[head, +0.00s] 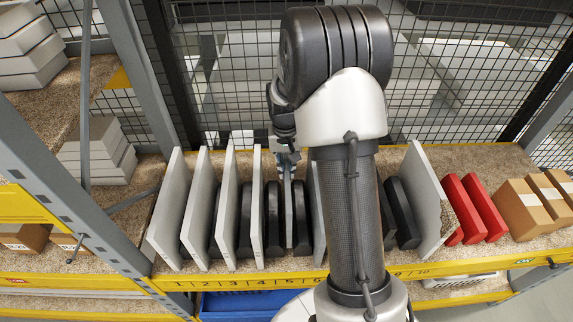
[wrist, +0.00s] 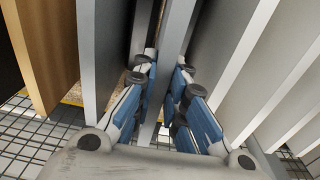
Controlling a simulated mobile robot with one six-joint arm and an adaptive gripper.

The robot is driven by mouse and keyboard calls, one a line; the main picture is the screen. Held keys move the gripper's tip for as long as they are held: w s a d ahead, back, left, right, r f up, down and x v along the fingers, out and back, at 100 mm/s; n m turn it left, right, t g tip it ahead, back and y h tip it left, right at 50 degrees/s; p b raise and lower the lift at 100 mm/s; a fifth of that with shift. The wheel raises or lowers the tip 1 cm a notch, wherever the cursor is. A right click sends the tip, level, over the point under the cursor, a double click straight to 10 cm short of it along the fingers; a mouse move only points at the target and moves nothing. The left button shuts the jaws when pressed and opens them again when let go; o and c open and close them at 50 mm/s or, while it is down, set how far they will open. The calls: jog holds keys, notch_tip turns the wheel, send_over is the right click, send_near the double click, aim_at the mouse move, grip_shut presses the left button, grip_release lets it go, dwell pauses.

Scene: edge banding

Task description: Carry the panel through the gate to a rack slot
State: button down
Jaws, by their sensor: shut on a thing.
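My gripper (head: 287,160) is over the shelf, left of my arm in the head view. It is shut on a thin grey panel (head: 289,208), which stands upright, edge-on, between two black rounded dividers. Its lower end is down among the dividers; I cannot tell whether it touches the shelf. In the wrist view, the blue fingers of my gripper (wrist: 164,78) pinch the panel (wrist: 150,117) from both sides. The rack's number strip (head: 240,282) runs along the front edge, and the panel is near its middle numbers. The gate cannot be made out.
Several grey panels (head: 170,210) stand upright to the left, and another (head: 425,200) to the right. My arm hides part of the rack. Red blocks (head: 483,207) and cardboard boxes (head: 525,208) sit farther right. Wire mesh (head: 235,75) closes the back; a grey post (head: 62,215) stands left.

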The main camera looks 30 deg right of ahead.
notch_tip(320, 180, down, 8)
jog(key=b, duration=0.5)
jog(key=shift+r, duration=0.15)
jog(key=c, duration=1.5)
grip_release()
jog(key=shift+c, duration=0.2)
jog(key=r, duration=1.2)
jog(key=shift+s+a+r, duration=0.1)
jog(key=shift+s+a, duration=0.05)
jog(key=shift+a, duration=0.15)
